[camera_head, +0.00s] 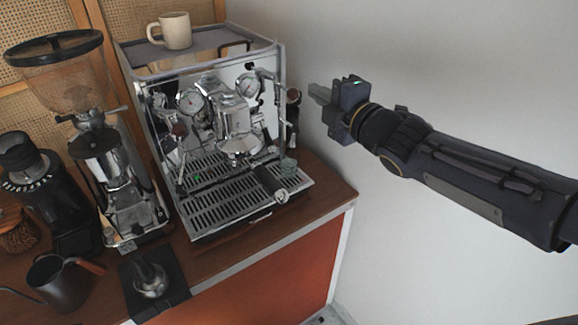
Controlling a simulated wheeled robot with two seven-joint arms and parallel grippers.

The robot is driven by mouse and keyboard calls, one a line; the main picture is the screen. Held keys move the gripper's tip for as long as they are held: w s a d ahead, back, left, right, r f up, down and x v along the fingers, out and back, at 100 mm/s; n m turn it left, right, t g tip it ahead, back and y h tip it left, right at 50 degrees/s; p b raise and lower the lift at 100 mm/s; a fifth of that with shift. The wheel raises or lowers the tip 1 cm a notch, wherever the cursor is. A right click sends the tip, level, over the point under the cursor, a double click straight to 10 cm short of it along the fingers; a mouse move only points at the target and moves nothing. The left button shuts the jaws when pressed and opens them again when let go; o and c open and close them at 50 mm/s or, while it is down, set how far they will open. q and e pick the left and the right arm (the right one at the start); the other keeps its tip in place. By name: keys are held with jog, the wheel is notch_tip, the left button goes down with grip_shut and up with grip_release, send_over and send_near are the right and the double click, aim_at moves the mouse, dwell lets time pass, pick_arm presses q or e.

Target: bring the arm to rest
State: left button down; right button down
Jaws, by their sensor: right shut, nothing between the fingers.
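My right arm comes in from the right edge. Its gripper (320,95) is shut and empty, held in the air to the right of the espresso machine (228,85), in front of the pale wall. The fingers point left toward the machine's right side and appear apart from it. My left gripper is not in view.
The espresso machine stands on a wooden cart top (325,182) with a cream mug (176,31) on it. A portafilter handle (268,182) sticks out forward. Left are a grinder (118,190), a dark kettle (62,285) and a tamper (150,280). Right of the cart is free.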

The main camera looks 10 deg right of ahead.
jog(key=shift+s+d, duration=0.25)
jog(key=shift+s, duration=0.35)
jog(key=s+d+f+m+g+h, duration=0.5)
jog(key=s+d+f+m, duration=0.2)
jog(key=s+f+m, duration=0.6)
jog(key=s+a+f+m+g+y, duration=0.1)
jog(key=s+a+f+m+g, duration=0.2)
jog(key=s, duration=0.4)
jog(key=s+a+f+m+g+y, duration=0.1)
jog(key=s+a+f+m+g, duration=0.2)
jog(key=s+f+m, duration=0.2)
jog(key=s+m, duration=0.2)
jog(key=shift+s+a+f+m+y, duration=0.2)
jog(key=shift+a+f+m+y, duration=0.1)
jog(key=shift+m, duration=0.1)
